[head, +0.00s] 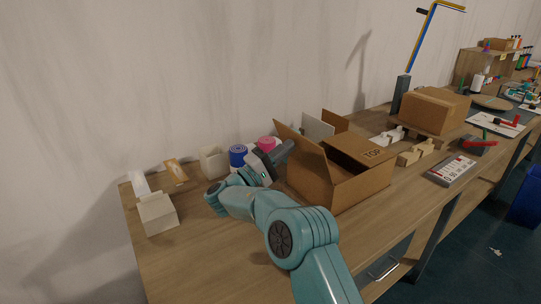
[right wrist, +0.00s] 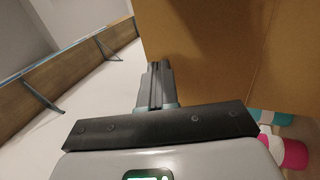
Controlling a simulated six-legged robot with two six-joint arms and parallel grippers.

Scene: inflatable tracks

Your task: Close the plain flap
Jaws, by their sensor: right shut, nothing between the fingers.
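An open cardboard box (head: 362,188) stands on the workbench in the middle of the head view. A flap marked TOP (head: 360,150) lies nearly flat across the right part of its top. A plain brown flap (head: 296,148) stands up, tilted, on the left side. My right gripper (head: 286,150) is shut and empty, just left of this flap; I cannot tell whether it touches. In the right wrist view, the shut fingers (right wrist: 156,84) are beside a large cardboard surface (right wrist: 215,50). My left gripper is not in view.
Another cardboard box (head: 436,110) stands behind to the right. A blue roll (head: 237,156), a pink roll (head: 267,143) and a pale container (head: 213,162) stand left of the open box. A small pale box (head: 157,213) is at the bench's left end. The bench front is mostly clear.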

